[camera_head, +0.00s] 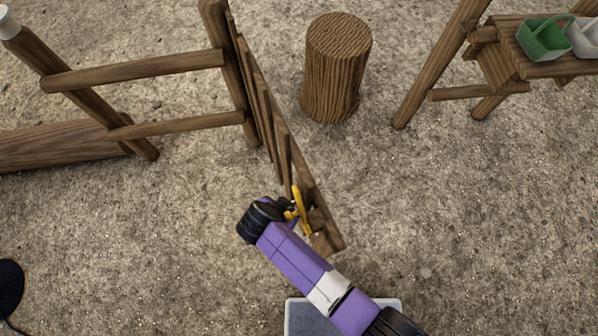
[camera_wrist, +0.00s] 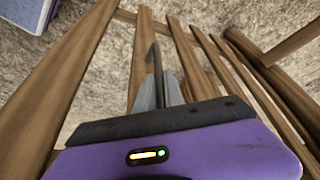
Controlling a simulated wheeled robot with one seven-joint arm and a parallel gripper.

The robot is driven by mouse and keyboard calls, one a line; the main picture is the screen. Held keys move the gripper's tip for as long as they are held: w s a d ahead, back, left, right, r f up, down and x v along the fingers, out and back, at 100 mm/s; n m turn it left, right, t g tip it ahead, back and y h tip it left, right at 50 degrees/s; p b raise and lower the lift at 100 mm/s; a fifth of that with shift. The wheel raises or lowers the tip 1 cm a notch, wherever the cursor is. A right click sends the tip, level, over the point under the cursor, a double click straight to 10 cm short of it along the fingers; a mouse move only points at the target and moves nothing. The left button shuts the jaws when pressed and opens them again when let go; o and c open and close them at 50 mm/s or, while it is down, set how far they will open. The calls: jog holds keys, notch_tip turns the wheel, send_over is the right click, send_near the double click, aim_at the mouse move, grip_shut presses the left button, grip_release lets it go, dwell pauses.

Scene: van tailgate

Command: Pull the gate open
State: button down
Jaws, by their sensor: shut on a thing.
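The wooden gate (camera_head: 266,110) hangs from the post beside the rail fence in the head view. It stands swung out from the fence line, towards the bottom of the picture. Its slats (camera_wrist: 182,50) fill much of the wrist view. My gripper (camera_head: 297,211) is at the gate's free end, beside a yellow part there. In the wrist view the grey fingers of my gripper (camera_wrist: 158,92) are closed around a thin dark bar (camera_wrist: 154,62), which looks like the gate's handle. The exact grip is partly hidden by the gripper body.
A log stump (camera_head: 335,75) stands right of the gate, apart from it. A wooden rail fence (camera_head: 150,70) is at left. A wooden bench (camera_head: 560,66) with a green basket (camera_head: 543,40) is at upper right. Open gravel lies around the gate's free end.

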jog(key=shift+s+a, duration=0.1)
jog(key=shift+a, duration=0.25)
jog(key=c, duration=1.5)
grip_release()
jog(key=shift+o, duration=0.2)
